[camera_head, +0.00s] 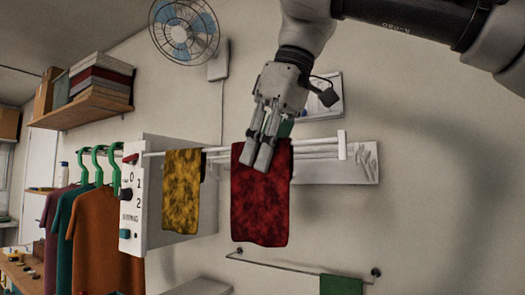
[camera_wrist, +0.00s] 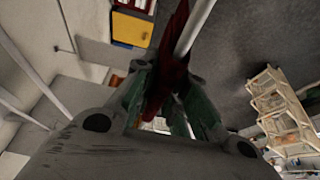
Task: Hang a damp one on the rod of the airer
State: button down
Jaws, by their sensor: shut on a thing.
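A dark-blotched red cloth (camera_head: 260,205) hangs at the front rod of the wall airer (camera_head: 343,146). My gripper (camera_head: 262,157) is at the top edge of this cloth, its fingers pointing down. In the wrist view my gripper (camera_wrist: 158,100) is shut on the red cloth (camera_wrist: 168,75), and a white rod (camera_wrist: 195,25) runs close beside or under the cloth. Whether the rod bears the cloth's weight is hidden by the fingers. A dark-blotched yellow cloth (camera_head: 182,190) hangs over the rod to the left, apart from the red one.
A white box with dials (camera_head: 130,200) stands at the rod's left end. Shirts on green hangers (camera_head: 105,240) hang further left. A lower rail (camera_head: 300,272) carries a green cloth (camera_head: 341,285). The rod right of the red cloth is bare.

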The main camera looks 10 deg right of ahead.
jog(key=c, duration=1.4)
grip_release()
jog(key=shift+o, duration=0.2)
jog(key=v, duration=1.2)
jog(key=shift+w, duration=0.1)
jog(key=shift+a, duration=0.1)
